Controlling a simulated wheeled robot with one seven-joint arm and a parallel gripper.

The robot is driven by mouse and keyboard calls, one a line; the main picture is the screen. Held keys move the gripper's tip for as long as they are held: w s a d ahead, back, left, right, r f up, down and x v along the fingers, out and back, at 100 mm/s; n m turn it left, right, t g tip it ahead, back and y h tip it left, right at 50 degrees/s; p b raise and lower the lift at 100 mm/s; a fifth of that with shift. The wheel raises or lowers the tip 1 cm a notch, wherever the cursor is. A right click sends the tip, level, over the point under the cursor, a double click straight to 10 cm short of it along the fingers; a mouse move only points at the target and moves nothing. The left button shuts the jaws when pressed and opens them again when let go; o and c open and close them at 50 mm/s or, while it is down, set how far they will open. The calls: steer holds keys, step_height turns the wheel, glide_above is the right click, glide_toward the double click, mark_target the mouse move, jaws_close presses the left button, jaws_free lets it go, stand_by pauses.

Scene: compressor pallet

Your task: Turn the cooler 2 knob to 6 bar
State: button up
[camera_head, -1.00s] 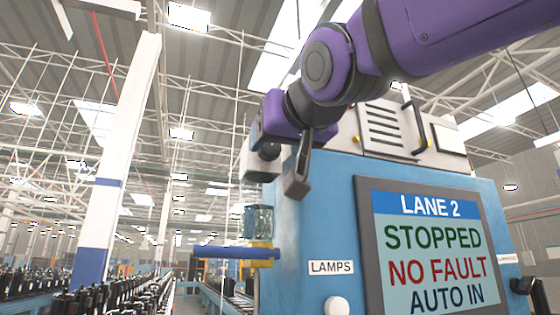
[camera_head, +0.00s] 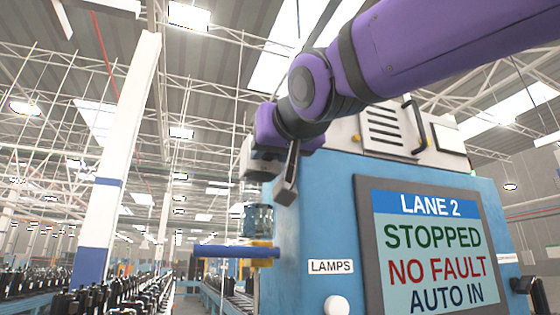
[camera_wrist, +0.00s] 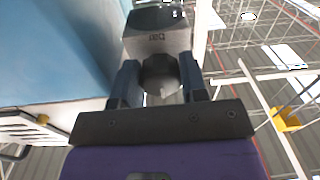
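In the wrist view the dark round knob (camera_wrist: 160,75) sits on a grey box (camera_wrist: 158,38) marked with a small word that looks like "bar". My gripper (camera_wrist: 159,66) has one finger on each side of the knob, apart from each other. The gaps to the knob are very narrow, and I cannot tell whether the fingers touch it. In the head view my gripper (camera_head: 284,180) is in front of the grey box (camera_head: 258,172) at the cabinet's left side, and it hides the knob. The knob's scale and pointer reading cannot be made out.
The blue cabinet (camera_head: 310,215) has a LANE 2 screen (camera_head: 430,250) reading STOPPED, NO FAULT, AUTO IN. Below the grey box are a clear bowl (camera_head: 259,220) and a blue pipe (camera_head: 222,252). A LAMPS label (camera_head: 331,267) is on the cabinet. Open air lies left of it.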

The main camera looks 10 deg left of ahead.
steer(key=shift+m, duration=0.4)
steer(key=m, duration=0.5)
steer(key=shift+m, duration=0.3)
steer(key=m, duration=0.5)
steer(key=shift+s+a+m, duration=0.1)
steer(key=shift+a+m, duration=0.05)
steer(key=shift+m, duration=0.15)
steer(key=o, duration=0.9)
steer(key=shift+t, duration=0.3)
steer(key=v, duration=1)
steer(key=shift+s+d+r, duration=0.1)
steer(key=shift+s+d, duration=0.15)
steer(key=shift+s, duration=0.1)
